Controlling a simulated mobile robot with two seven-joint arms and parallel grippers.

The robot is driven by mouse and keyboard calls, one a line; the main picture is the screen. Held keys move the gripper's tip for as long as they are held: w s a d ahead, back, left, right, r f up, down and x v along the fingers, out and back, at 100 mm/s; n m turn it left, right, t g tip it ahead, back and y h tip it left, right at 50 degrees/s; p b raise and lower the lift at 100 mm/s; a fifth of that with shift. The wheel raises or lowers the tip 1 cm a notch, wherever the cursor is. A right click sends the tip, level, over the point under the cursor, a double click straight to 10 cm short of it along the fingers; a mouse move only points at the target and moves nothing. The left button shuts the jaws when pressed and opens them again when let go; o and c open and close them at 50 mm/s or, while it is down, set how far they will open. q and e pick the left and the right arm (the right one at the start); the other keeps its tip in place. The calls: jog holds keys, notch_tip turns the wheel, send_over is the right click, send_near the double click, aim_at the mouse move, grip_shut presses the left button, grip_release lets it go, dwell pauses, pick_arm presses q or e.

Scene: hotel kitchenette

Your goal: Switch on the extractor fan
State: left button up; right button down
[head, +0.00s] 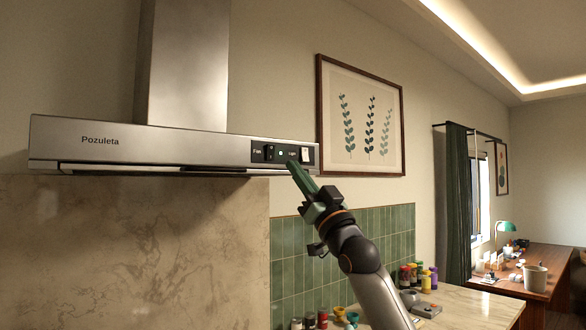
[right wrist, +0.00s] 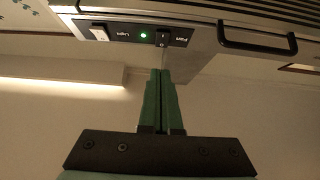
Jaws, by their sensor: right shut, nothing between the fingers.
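The extractor hood (head: 190,146) hangs on the wall, with a dark control panel (head: 260,160) at its front right. The panel carries a black Fan rocker switch (head: 269,152), a small indicator light and a pale Light switch (head: 305,154). In the right wrist view the Fan switch (right wrist: 163,38) shows I and O marks, and the indicator (right wrist: 143,35) glows green. My right gripper (head: 292,165) is shut and empty, its green fingertips at the panel's lower edge. In the right wrist view the fingertips (right wrist: 160,71) point toward the Fan switch, seemingly apart from it. My left gripper is out of view.
A framed leaf picture (head: 361,115) hangs right of the hood. Green tiles (head: 380,232) and a marble backsplash (head: 130,255) lie below. Several jars (head: 419,275) stand on the counter. A dark handle (right wrist: 257,38) shows beside the panel in the right wrist view.

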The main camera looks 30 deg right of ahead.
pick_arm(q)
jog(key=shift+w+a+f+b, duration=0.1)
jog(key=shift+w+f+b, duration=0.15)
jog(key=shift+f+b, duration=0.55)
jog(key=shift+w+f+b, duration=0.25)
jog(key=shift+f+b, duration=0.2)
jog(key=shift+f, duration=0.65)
pick_arm(e)
jog(key=s+f, duration=0.3)
jog(key=f, duration=0.3)
jog(key=shift+s+f, duration=0.25)
jog(key=shift+s, duration=0.05)
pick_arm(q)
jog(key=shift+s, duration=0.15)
pick_arm(e)
jog(key=shift+d, duration=0.15)
